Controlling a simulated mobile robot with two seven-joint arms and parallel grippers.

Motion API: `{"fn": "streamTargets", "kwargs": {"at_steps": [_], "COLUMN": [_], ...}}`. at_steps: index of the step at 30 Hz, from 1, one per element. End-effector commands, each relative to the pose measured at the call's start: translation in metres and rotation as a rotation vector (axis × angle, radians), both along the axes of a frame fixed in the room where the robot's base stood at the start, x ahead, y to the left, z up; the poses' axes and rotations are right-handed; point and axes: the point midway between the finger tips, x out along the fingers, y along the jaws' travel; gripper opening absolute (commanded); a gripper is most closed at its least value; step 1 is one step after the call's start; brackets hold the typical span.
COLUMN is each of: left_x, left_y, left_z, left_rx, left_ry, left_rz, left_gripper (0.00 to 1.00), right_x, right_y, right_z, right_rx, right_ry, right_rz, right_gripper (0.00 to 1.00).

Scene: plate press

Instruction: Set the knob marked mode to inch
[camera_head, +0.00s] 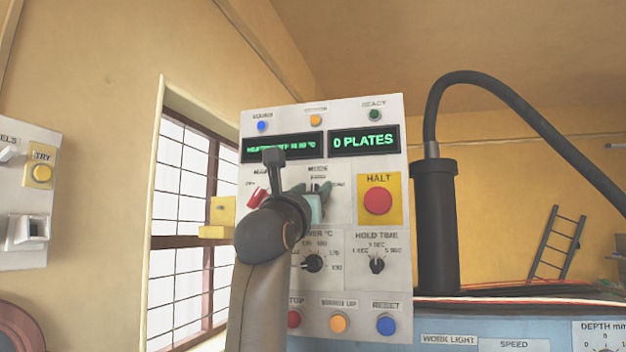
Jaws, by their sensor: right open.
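The control panel (340,320) faces me, and the label MODE stands above a knob in its upper middle. The mode knob (316,187) shows only in part, because my right gripper covers most of it. Its pointer and setting cannot be read, and the small words around it are too blurred to tell. My right gripper (311,192) is open, with its fingertips at the mode knob. I cannot tell whether they touch it. My left gripper is not in view.
The red HALT button (377,201) is close to the right of the mode knob. A red switch (257,197) is on the left. The hold time knob (377,265) and another dial (313,263) are below. A black hose (480,77) arches at right.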

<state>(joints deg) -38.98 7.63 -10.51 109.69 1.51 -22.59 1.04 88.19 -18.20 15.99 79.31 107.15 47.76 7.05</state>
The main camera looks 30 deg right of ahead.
Motion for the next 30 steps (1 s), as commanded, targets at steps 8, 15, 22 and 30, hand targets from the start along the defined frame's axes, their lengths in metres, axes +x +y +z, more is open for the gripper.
{"fn": "streamTargets", "kwargs": {"at_steps": [8,15,22,30], "left_x": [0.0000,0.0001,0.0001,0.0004], "left_y": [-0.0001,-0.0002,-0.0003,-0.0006], "left_z": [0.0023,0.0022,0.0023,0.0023], "left_rx": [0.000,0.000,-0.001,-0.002], "left_ry": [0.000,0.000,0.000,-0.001], "left_rz": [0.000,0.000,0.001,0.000], "left_gripper": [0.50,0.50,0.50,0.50], "right_x": [0.0035,0.0034,0.0035,0.0042], "right_y": [-0.0046,-0.0044,-0.0044,-0.0049], "right_z": [0.0020,0.0018,0.0016,0.0001], "right_rx": [0.001,0.000,0.001,0.003], "right_ry": [-0.001,0.000,0.000,0.004], "right_rz": [0.000,-0.001,-0.001,-0.001], "right_gripper": [0.46,0.30,0.05,0.00]}}
